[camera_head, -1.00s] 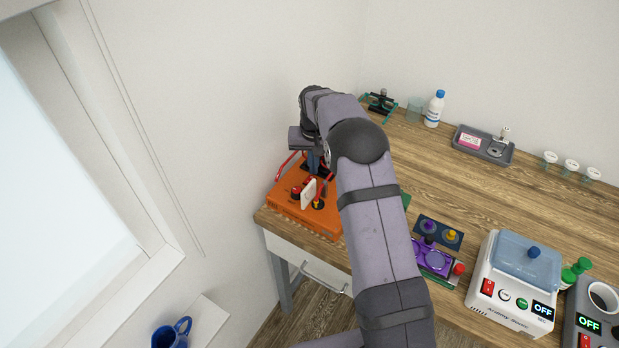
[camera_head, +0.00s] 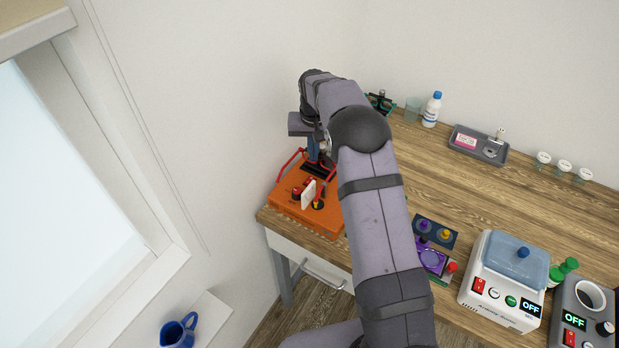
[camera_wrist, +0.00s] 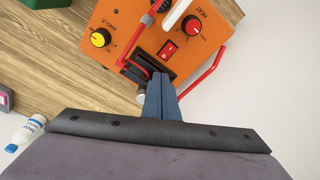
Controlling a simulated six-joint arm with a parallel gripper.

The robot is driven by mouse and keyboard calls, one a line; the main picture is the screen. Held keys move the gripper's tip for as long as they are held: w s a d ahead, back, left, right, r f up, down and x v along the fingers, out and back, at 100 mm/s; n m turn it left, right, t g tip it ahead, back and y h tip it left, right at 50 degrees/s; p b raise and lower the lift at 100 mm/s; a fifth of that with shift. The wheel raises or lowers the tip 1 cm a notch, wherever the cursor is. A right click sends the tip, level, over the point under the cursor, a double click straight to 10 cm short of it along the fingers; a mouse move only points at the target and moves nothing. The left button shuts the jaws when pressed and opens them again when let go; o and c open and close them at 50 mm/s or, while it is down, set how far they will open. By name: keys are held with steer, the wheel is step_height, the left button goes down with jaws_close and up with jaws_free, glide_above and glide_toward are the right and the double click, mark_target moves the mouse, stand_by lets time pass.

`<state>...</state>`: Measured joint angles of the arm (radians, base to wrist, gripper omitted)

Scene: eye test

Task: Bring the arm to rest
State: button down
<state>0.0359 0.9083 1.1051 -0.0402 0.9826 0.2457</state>
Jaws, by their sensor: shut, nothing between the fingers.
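My gripper (camera_head: 315,158) is shut and empty, with its blue fingers together. It hangs over the back part of an orange device (camera_head: 288,205) at the left end of the wooden table. In the wrist view my gripper (camera_wrist: 160,80) points at the orange device (camera_wrist: 190,68), its tips overlapping a black slot beside a red rocker switch (camera_wrist: 167,50). The device has a HEAT knob (camera_wrist: 193,26), an ANGLE knob (camera_wrist: 100,38) and red bent rods.
The wooden table (camera_head: 480,190) holds a white bottle (camera_head: 432,109), a grey tray (camera_head: 497,154), a purple holder (camera_head: 432,262) and a blue-lidded white machine (camera_head: 500,310) reading OFF. A wall stands close left. A blue mug (camera_head: 175,334) sits low left.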

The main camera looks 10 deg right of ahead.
stand_by(0.4)
steer(key=s+a+n+g+b, duration=0.1)
steer(key=s+a+n+b, duration=0.1)
steer(key=s, duration=3.4)
steer(key=shift+a+r+n+g+b, duration=0.35)
steer(key=shift+a+n+g, duration=0.05)
steer(key=shift+a+n, duration=0.1)
